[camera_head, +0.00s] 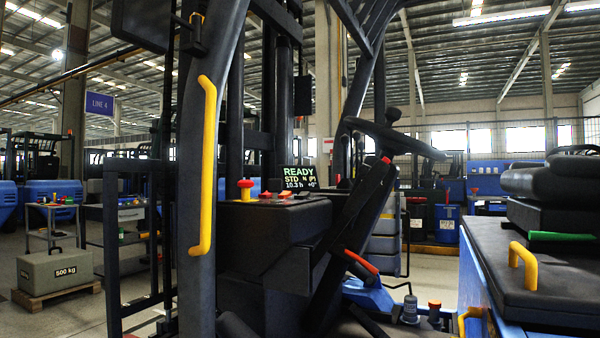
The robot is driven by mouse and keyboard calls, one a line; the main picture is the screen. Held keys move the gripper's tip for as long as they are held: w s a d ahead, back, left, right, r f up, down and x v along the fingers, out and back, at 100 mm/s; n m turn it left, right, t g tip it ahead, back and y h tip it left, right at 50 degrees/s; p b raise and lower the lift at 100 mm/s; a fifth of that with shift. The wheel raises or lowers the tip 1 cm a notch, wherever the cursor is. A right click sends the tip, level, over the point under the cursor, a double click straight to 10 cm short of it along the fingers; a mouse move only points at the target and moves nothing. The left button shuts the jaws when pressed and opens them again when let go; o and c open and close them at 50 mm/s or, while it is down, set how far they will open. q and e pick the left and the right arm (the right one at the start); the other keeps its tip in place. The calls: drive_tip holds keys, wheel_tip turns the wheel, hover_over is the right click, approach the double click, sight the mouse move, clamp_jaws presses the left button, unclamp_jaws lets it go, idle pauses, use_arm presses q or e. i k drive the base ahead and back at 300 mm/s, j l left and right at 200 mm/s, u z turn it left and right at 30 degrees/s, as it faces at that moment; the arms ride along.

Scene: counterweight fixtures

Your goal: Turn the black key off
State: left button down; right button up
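I cannot make out the black key; it may be hidden or too small to tell. The lit display (299,177) on the forklift's dashboard reads READY, STD, N and 10.3 h. The dark dashboard (262,215) carries a red and yellow mushroom button (246,189) at its left end. Small red controls sit between this button and the display, too small to identify. Neither of my grippers is in view.
A yellow grab handle (206,165) runs up the near pillar. The steering wheel (394,139) stands right of the display. The black seat (550,235) is at the right. A 500 kg weight (52,277) sits on a pallet at the left.

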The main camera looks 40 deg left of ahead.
sight(275, 185)
drive_tip(key=u, duration=0.75)
drive_tip(key=i+l+u, duration=0.1)
drive_tip(key=i+l, duration=0.15)
drive_tip(key=i, duration=0.25)
